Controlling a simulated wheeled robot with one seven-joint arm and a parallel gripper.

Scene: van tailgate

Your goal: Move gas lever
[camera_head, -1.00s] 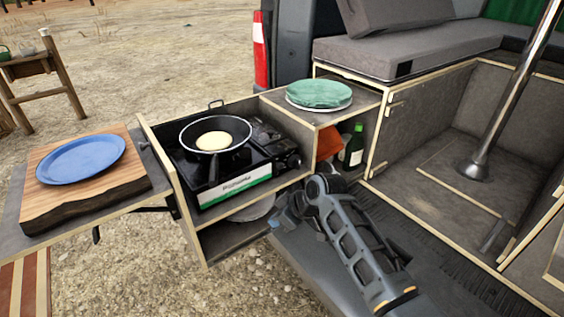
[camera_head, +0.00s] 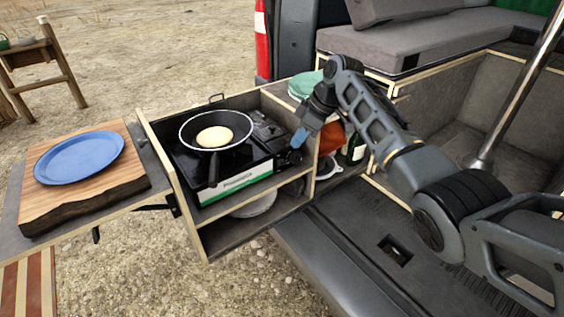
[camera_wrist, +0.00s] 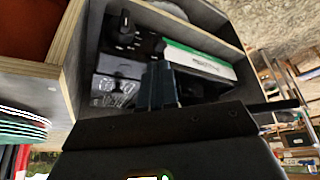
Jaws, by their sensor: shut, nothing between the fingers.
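The gas stove (camera_head: 232,187) sits in the pull-out drawer, with a white and green front strip. Its right end carries the black control area (camera_head: 288,159), partly behind my gripper. In the wrist view a black knob or lever (camera_wrist: 125,24) stands up on the stove's dark end panel, at the upper left. My gripper (camera_head: 298,138) is at the stove's right end, fingers pointing down and left. In the wrist view the closed fingers (camera_wrist: 160,84) are below and right of the knob, apart from it in the picture and empty. Actual contact cannot be judged.
A black pan (camera_head: 188,142) with a pale round food stands on the stove. Green plates (camera_head: 300,85) on the cabinet top, an orange item (camera_head: 331,138) and a bottle (camera_head: 356,148) are close to my arm. A blue plate (camera_head: 78,158) lies on a wooden board at left.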

